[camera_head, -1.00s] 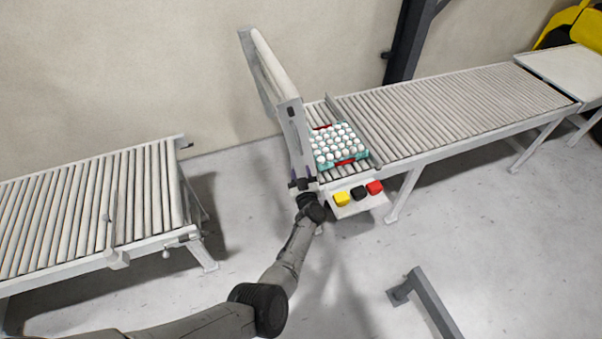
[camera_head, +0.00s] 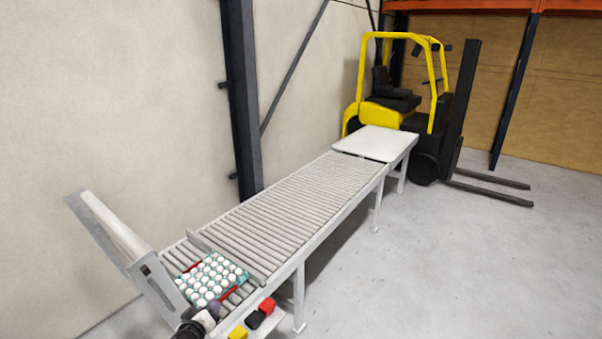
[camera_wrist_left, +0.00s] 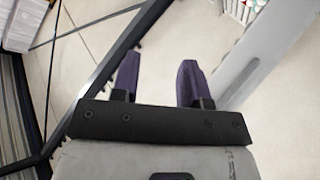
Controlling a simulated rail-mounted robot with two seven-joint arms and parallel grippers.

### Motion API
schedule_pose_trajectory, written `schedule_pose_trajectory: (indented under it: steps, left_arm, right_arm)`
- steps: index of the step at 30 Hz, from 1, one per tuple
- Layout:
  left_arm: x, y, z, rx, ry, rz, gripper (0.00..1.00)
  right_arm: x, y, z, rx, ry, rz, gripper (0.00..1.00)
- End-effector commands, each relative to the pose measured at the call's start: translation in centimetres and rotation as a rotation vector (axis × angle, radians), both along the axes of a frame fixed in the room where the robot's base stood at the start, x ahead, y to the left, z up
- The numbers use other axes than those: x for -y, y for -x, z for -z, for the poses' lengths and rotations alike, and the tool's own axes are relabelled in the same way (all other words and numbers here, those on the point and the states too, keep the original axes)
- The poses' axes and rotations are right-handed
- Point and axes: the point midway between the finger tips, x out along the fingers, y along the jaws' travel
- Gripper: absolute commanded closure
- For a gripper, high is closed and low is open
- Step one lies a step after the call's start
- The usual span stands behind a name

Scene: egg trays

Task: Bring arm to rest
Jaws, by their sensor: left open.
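My left gripper (camera_head: 211,309) is at the bottom of the head view, beside the front left corner of the egg tray, and partly cut off by the frame edge. In the left wrist view its two purple fingers (camera_wrist_left: 159,75) stand apart with nothing between them. The teal egg tray (camera_head: 241,277), filled with white eggs, lies flat on the conveyor's near end. My right gripper is not in view.
A raised roller flap (camera_head: 118,233) stands at the left of the roller conveyor (camera_head: 290,205). Yellow, black and red buttons (camera_head: 255,320) are at its near side. A white table (camera_head: 376,143) and a yellow forklift (camera_head: 437,85) are beyond. Floor at right is clear.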

Motion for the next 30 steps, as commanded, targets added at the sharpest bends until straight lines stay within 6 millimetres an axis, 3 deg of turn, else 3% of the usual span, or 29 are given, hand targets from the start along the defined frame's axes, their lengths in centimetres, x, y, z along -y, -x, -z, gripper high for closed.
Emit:
schedule_pose_trajectory:
  steps: [1, 3, 6, 9, 13, 18, 22, 26, 30]
  left_arm:
    - [-0.2, 0.3, -2.6, -0.011, -0.018, 0.040, 0.59]
    - [-0.3, 1.3, -5.8, -0.046, -0.050, 0.091, 0.59]
    - [-0.5, 4.4, -8.7, -0.123, -0.116, 0.142, 0.59]
    - [-0.5, 8.4, -10.2, -0.205, -0.196, 0.167, 0.59]
    - [-0.1, 14.9, -10.6, -0.302, -0.316, 0.184, 0.59]
    - [1.5, 24.4, -9.6, -0.368, -0.491, 0.220, 0.59]
    - [3.3, 30.8, -7.9, -0.380, -0.576, 0.278, 0.59]
    - [4.9, 36.7, -4.5, -0.458, -0.607, 0.373, 0.59]
    - [5.5, 42.2, 0.2, -0.602, -0.610, 0.462, 0.59]
  right_arm:
    - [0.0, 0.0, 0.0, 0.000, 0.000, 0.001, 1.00]
    - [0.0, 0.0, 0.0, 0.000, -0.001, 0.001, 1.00]
    - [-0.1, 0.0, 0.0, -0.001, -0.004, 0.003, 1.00]
    - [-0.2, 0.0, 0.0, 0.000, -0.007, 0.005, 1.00]
    - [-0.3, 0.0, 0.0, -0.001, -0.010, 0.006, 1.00]
    - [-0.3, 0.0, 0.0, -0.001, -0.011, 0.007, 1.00]
    - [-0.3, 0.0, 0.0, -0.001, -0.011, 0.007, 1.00]
    - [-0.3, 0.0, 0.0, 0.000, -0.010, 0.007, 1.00]
    - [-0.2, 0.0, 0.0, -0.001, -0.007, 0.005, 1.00]
